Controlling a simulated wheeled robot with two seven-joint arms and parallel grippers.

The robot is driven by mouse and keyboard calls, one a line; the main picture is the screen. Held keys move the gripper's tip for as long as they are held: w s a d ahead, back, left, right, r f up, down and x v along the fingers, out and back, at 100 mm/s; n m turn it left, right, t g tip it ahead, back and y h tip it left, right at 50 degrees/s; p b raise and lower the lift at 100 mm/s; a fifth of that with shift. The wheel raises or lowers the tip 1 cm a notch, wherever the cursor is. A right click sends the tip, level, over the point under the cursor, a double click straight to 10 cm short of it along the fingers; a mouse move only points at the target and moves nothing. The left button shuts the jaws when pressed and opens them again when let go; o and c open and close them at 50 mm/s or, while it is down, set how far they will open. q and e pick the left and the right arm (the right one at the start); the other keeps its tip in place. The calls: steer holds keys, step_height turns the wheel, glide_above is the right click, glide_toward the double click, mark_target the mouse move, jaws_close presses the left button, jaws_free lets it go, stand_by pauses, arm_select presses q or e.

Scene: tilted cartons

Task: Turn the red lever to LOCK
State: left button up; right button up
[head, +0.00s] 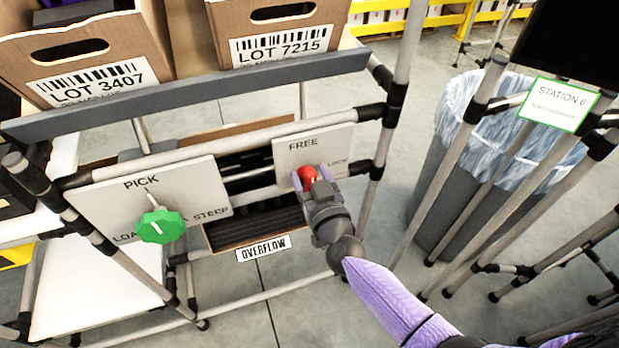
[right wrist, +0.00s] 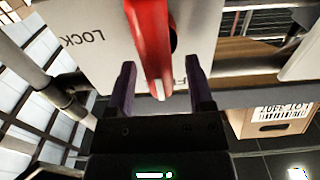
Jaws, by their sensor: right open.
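The red lever (head: 308,174) is mounted on a white plate (head: 290,150) marked FREE at its top and LOCK at its right. In the right wrist view the lever (right wrist: 149,40) is a long red handle with a pale tip. That tip lies near the partly hidden FREE label, away from the LOCK label (right wrist: 84,39). My right gripper (head: 306,180) is at the lever, its purple fingers open on either side of it. In the right wrist view the fingers of the gripper (right wrist: 158,78) straddle the lever, with gaps visible. My left gripper is not in view.
A green knob (head: 161,226) sits on a PICK plate (head: 105,195) to the left. Cartons (head: 85,50) tilt on the rack above a grey rail (head: 190,95). A rack post (head: 390,110) stands close right of the lever. A lined bin (head: 470,110) is farther right.

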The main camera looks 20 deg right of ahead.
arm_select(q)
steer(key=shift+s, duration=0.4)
arm_select(e)
steer(key=shift+w, duration=0.1)
jaws_close()
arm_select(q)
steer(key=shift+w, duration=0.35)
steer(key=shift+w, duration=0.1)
